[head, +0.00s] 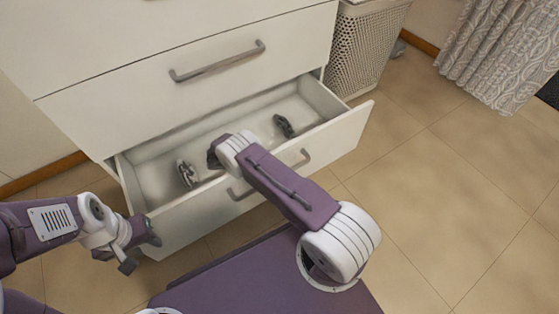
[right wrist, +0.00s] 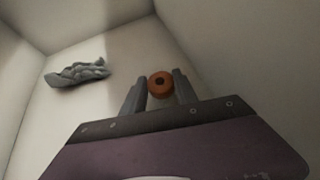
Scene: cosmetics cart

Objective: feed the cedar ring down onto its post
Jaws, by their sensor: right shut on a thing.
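The orange-brown cedar ring (right wrist: 161,84), with a dark centre hole, sits between the two grey fingers of my right gripper (right wrist: 160,91) in the right wrist view. That gripper is shut on it, inside the open drawer (head: 347,126). In the head view my right wrist hides the ring, and my right gripper (head: 213,158) shows only as a dark part. I cannot make out the post in either view. My left gripper (head: 141,254) is outside the drawer by its front left corner, fingers apart and empty.
A grey lumpy object (head: 187,173) lies at the drawer's left and another (head: 283,126) at its right. One (right wrist: 77,72) shows left of the ring in the right wrist view. The drawer walls are close around my right gripper. A woven basket (head: 366,45) stands right of the cabinet.

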